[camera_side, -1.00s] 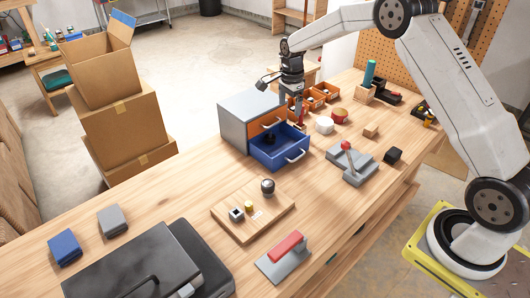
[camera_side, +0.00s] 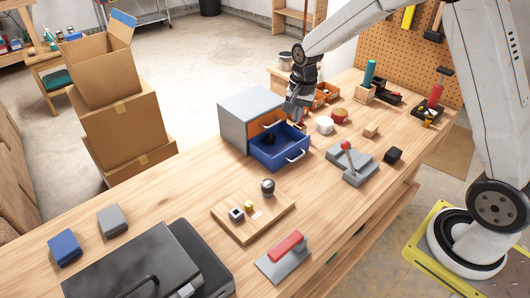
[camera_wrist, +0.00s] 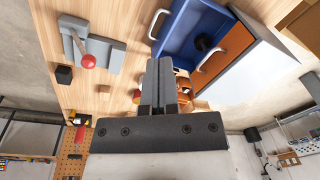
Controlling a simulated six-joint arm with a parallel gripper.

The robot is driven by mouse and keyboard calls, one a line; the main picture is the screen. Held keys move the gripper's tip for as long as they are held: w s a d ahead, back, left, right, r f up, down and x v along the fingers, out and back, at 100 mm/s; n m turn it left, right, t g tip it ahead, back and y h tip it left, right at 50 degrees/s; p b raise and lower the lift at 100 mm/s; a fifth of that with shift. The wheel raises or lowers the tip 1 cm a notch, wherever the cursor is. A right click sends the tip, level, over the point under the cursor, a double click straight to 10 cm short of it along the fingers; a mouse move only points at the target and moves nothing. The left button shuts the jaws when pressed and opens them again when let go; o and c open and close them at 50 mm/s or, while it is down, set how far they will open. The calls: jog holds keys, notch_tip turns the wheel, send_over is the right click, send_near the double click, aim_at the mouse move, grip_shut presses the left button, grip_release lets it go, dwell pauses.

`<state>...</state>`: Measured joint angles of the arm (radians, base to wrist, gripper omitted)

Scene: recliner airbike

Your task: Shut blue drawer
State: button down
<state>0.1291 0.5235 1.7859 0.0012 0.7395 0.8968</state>
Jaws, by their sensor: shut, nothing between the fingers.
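The blue drawer (camera_side: 278,152) is pulled out of the grey cabinet (camera_side: 237,125), below an orange drawer front (camera_side: 265,124) that sits closed. A dark round object (camera_side: 269,138) lies inside it. Its white handle (camera_side: 296,155) faces the front right. In the wrist view the blue drawer (camera_wrist: 182,32) and its handle (camera_wrist: 157,22) show at the top. My gripper (camera_side: 294,118) is shut and empty, pointing down just behind and above the drawer's far right side. It also shows in the wrist view (camera_wrist: 159,62), below the drawer; whether it touches anything I cannot tell.
A grey lever base with a red knob (camera_side: 346,146) and a black cube (camera_side: 393,155) are to the right. The tabletop in front of the drawer handle is clear.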

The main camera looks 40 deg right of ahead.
jog(key=s+a+f+n+t, duration=0.2)
jog(key=s+a+n, duration=0.1)
jog(key=s+n, duration=0.8)
jog(key=d+f+m+t, duration=0.3)
jog(key=f+m, duration=0.1)
jog(key=f, duration=0.1)
jog(key=d+f+m+t, duration=0.2)
jog(key=f+m+t, duration=0.1)
jog(key=f+m, duration=0.1)
jog(key=d+f+m+t, duration=0.3)
jog(key=f+m+t, duration=0.1)
jog(key=f+m, duration=0.1)
jog(key=shift+s+d+f+y, duration=0.15)
jog(key=shift+d+f+y, duration=0.2)
jog(key=shift+f+y, duration=0.05)
jog(key=shift+s+d+f+m+t, duration=0.1)
jog(key=shift+s+f+m+t, duration=0.1)
jog(key=shift+s+m+t, duration=0.25)
jog(key=shift+s+f+m+t, duration=0.2)
jog(key=shift+m+t, duration=0.05)
jog(key=shift+m, duration=0.4)
jog(key=shift+s+d+f+m+t, duration=0.1)
jog(key=shift+s+m+t, duration=0.5)
jog(key=shift+m, duration=0.3)
jog(key=shift+w, duration=0.15)
